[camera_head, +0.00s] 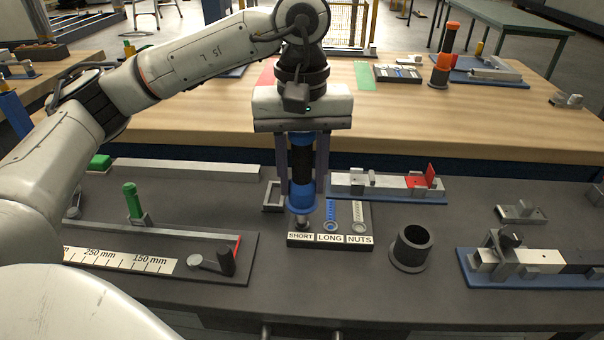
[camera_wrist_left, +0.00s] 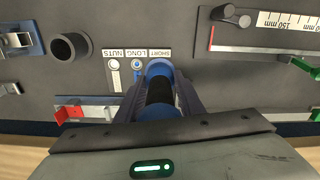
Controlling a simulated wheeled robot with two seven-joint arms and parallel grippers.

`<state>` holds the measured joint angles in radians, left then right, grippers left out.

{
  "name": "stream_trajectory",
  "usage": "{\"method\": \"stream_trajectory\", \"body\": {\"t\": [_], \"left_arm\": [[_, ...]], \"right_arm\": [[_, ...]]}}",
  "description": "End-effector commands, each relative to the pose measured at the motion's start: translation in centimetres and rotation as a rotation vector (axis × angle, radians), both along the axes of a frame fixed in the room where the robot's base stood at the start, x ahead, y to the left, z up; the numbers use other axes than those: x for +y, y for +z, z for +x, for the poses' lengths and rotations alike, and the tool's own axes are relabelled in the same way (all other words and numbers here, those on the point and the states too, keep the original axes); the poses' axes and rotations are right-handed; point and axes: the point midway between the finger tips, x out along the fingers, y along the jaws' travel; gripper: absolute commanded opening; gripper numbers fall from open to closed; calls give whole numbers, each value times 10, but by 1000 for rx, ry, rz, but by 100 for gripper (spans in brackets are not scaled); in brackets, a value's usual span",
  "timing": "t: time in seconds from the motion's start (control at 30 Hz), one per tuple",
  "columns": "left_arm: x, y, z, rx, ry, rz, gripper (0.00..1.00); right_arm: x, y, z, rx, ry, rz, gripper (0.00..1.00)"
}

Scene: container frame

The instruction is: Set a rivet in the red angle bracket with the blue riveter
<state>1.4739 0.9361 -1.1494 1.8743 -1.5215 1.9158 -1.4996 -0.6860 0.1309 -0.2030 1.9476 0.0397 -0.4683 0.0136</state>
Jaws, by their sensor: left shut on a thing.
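The blue riveter (camera_head: 301,196), with a black grip band, is upright between the fingers of my left gripper (camera_head: 302,188), which is shut on it. Its metal nose points down at the SHORT compartment of the labelled rivet tray (camera_head: 365,218); whether the nose touches anything there I cannot tell. The riveter also shows in the left wrist view (camera_wrist_left: 160,70). The red angle bracket (camera_head: 421,180) sits on a light metal bar on a blue-based fixture (camera_head: 390,198), behind and right of the tray. It also shows in the left wrist view (camera_wrist_left: 69,113). My right gripper is out of view.
An empty dark round holder (camera_head: 411,248) stands right of the tray. A clamp fixture on a blue base (camera_head: 530,281) is at the right. A ruler stop fixture (camera_head: 160,250) with a green handle (camera_head: 132,199) is at the left. A wooden bench (camera_head: 200,122) lies behind.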

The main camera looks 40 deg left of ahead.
Motion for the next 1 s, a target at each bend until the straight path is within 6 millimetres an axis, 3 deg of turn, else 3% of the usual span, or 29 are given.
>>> {"method": "stream_trajectory", "body": {"t": [1.0], "left_arm": [[-1, -12, 0, 1, -1, -1, 12]], "right_arm": [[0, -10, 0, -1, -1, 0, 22]]}}
